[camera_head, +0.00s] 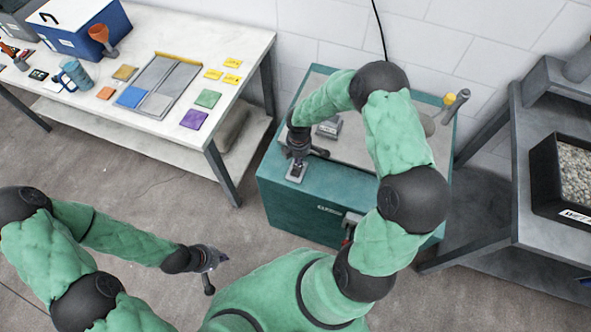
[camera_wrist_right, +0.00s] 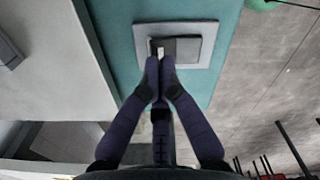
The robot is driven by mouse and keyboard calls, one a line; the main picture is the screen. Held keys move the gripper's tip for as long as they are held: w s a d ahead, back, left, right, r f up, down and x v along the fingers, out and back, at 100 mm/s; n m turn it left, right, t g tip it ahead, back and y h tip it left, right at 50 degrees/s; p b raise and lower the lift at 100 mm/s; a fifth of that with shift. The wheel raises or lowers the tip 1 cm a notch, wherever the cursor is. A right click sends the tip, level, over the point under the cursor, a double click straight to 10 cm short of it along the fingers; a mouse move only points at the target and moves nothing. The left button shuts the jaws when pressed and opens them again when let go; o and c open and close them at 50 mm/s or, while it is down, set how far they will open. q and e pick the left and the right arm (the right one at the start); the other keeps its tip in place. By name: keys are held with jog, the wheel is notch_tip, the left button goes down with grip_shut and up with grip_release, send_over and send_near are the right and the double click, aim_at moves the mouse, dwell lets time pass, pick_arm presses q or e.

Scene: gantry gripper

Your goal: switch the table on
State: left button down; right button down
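The teal table (camera_head: 296,205) is a cabinet with a grey top, standing against the wall in the head view. A grey plate with a dark switch (camera_head: 296,172) is on its front left edge. In the right wrist view the switch (camera_wrist_right: 186,47) has a dark face and a small pale part at its left. My right gripper (camera_head: 297,160) is over the plate. Its fingertips (camera_wrist_right: 159,80) are together right at the switch's lower left; I cannot tell whether they touch it. My left gripper (camera_head: 218,274) is empty over the floor, its fingers apart.
A white workbench (camera_head: 130,125) with a blue box (camera_head: 85,28), a tray and coloured tiles stands at left. A dark bench (camera_head: 535,220) with a bin of gravel (camera_head: 575,172) stands at right. On the teal table lies a small grey block (camera_head: 329,128).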

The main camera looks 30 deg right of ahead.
jog(key=shift+f+b, duration=0.6)
jog(key=shift+f, duration=0.25)
dwell(0.5)
jog(key=shift+r+p, duration=2.7)
jog(key=shift+r, duration=0.85)
jog(key=shift+a+f, duration=0.1)
jog(key=s+a+f+m+y+b, duration=0.1)
jog(key=s+a+f+m+y, duration=0.1)
jog(key=s+a+f+m, duration=0.3)
jog(key=s+a+f+m+y+b, duration=0.2)
jog(key=s+a+f+m, duration=0.3)
jog(key=s+a+m, duration=0.6)
jog(key=shift+s+a+f, duration=0.2)
jog(key=shift+s+a, duration=0.3)
jog(key=shift+a, duration=0.45)
